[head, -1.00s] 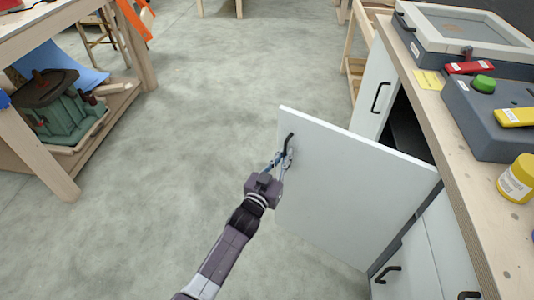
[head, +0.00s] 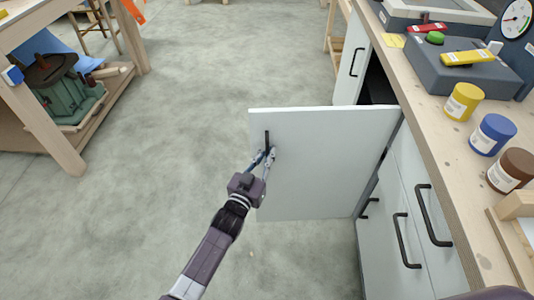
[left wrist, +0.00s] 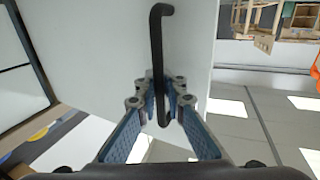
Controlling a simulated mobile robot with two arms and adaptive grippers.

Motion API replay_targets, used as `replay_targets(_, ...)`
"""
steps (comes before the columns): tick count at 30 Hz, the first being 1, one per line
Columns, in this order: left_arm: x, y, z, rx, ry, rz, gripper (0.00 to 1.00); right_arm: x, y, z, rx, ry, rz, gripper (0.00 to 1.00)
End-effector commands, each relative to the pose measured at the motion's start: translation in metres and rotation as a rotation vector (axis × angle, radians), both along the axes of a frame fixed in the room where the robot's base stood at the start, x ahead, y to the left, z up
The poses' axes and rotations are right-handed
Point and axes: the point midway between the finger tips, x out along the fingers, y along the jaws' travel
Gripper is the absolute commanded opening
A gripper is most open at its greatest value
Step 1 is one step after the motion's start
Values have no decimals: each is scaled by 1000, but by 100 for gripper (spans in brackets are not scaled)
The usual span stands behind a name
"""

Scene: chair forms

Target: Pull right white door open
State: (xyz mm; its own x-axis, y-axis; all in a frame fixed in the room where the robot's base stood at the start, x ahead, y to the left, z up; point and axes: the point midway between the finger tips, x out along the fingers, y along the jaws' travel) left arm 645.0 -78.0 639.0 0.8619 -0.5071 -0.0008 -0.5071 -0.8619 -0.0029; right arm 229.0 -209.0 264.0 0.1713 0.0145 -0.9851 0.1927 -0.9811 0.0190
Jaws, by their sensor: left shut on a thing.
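The white door (head: 325,165) stands swung out from the cabinet, roughly square to its front, with a dark gap behind it. Its black handle (head: 267,141) is near the door's free edge. My left gripper (head: 264,158) is at the handle's lower part. In the left wrist view, the fingers of my left gripper (left wrist: 160,105) close around the black handle (left wrist: 158,50), with the white door panel (left wrist: 105,45) behind it. My right gripper is not in view.
The workbench top (head: 440,140) runs along the right with a grey device (head: 470,75) and yellow (head: 463,102), blue (head: 492,134) and brown (head: 511,169) jars. Another white door (head: 351,65) is beyond. A wooden table (head: 45,130) stands left. Open floor (head: 190,110) lies between.

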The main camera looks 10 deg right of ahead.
Motion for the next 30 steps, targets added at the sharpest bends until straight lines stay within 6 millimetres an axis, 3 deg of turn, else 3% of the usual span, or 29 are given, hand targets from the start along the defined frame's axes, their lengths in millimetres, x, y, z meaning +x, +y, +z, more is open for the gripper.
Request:
replay_targets(12,2,3,1,1,-4,4,0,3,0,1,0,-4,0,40)
replay_targets(13,2,3,1,1,-4,4,11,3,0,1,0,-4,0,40)
replay_targets(14,2,3,1,1,-4,4,14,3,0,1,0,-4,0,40)
replay_targets(23,0,2,1,0,-1,2,15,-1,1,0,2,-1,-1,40)
replay_targets(30,-22,15,-1,1,-1,2,15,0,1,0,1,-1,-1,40)
